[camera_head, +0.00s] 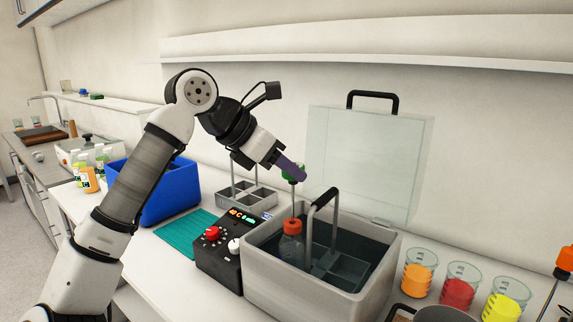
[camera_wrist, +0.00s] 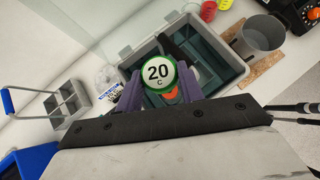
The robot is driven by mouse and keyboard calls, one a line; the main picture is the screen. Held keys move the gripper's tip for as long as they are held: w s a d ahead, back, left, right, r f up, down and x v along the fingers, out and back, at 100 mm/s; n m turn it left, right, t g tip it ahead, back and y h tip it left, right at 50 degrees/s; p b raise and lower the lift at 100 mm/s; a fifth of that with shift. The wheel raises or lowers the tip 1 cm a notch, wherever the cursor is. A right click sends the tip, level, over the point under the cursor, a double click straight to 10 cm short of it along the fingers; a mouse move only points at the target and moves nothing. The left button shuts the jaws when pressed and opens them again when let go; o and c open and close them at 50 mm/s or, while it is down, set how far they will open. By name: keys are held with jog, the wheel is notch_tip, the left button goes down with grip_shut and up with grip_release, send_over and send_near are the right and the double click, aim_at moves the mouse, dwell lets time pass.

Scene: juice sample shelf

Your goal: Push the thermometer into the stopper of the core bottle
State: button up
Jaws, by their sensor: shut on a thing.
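My gripper (camera_head: 290,168) is shut on the thermometer and holds it above the grey cool box. The thermometer's round white dial (camera_wrist: 158,71) has a green rim and reads "20 C" in the wrist view, between my two purple fingers. In the head view its green head (camera_head: 294,173) shows beside the fingertips, largely hidden by them. Below it stands an upright clear bottle (camera_head: 291,248) with an orange stopper (camera_head: 291,226), in the box's near left corner. In the wrist view, part of the orange stopper (camera_wrist: 171,95) shows just below the dial. The thermometer's tip cannot be made out.
A black control box (camera_head: 217,258), teal mat (camera_head: 182,240), wire-handled rack (camera_head: 262,198) and blue crate (camera_head: 160,203) are left. Juice beakers (camera_head: 418,275) and a grey pot (camera_head: 440,313) are right.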

aim_at(293, 206)
jog(key=shift+f+b, duration=2.95)
jog(key=shift+f, duration=1.15)
dwell(0.7)
jog(key=o, duration=1.2)
